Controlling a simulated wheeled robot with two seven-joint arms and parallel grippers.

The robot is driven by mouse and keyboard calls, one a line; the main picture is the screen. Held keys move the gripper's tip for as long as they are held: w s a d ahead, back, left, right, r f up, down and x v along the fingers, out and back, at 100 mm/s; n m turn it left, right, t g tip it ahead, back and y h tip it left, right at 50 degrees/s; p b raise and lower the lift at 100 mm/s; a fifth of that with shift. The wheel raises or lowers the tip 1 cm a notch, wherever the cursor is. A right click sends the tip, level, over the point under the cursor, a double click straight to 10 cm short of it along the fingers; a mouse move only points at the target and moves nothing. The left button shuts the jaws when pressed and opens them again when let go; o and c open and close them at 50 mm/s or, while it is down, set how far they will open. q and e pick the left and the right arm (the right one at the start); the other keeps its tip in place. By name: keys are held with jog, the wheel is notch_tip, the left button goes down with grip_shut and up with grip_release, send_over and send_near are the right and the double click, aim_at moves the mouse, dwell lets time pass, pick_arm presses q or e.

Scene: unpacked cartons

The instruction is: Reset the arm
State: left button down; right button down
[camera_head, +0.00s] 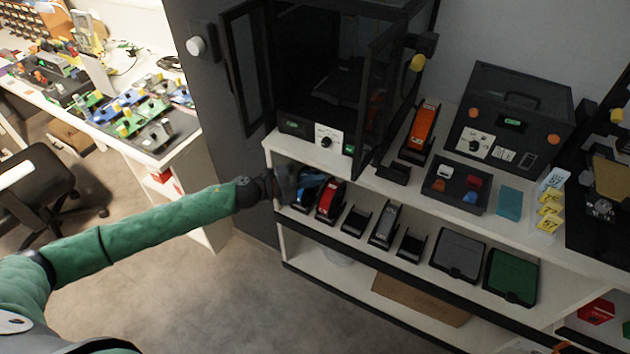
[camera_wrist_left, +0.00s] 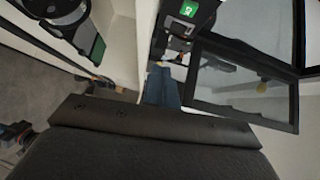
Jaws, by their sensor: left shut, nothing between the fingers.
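My left arm comes in from the left in the head view, in a green sleeve. Its dark left gripper (camera_head: 288,185) is at the left end of the middle shelf, by a blue device (camera_head: 309,190). The gripper is shut, with nothing seen held in it. Its fingertips are dark and hard to make out, so I cannot tell whether they touch the blue device. In the left wrist view a large dark part of my own wrist fills the bottom. My right gripper is not in view.
The white shelf unit (camera_head: 270,144) has a black cabinet with an open glass door (camera_head: 380,95) above the gripper. A red device (camera_head: 330,200) and several black holders stand to its right. An orange device (camera_head: 420,130) is on top. Open floor (camera_head: 200,290) lies in front.

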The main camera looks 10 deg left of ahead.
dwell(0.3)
pick_arm(q)
jog(key=w+a+f+n+t+y, duration=0.25)
jog(key=f+n+t+y, duration=0.35)
jog(key=f+n, duration=0.6)
jog(key=s+a+f+n+g+y, duration=0.1)
jog(key=s+a+f+n+y, duration=0.2)
jog(key=f, duration=0.6)
jog(key=s+a+f+n+g+y, duration=0.1)
jog(key=s+f+n+y, duration=0.25)
jog(key=f, duration=0.55)
jog(key=s+a+f+n+g+y, duration=0.2)
jog(key=s+f+n+g+y, duration=0.3)
jog(key=s+f, duration=0.95)
jog(key=s+f+n+g, duration=0.1)
jog(key=s+f, duration=0.3)
jog(key=s, duration=0.2)
jog(key=s+d+f+n+g+h, duration=0.1)
jog(key=s+f+n+g, duration=0.1)
jog(key=s, duration=0.5)
jog(key=s+f+n+g+h, duration=0.1)
jog(key=s+f+g, duration=0.1)
jog(key=s+f, duration=0.3)
jog(key=shift+s+d+f, duration=0.25)
jog(key=shift+s+f, duration=0.1)
jog(key=shift+s, duration=0.9)
jog(key=shift+h, duration=0.25)
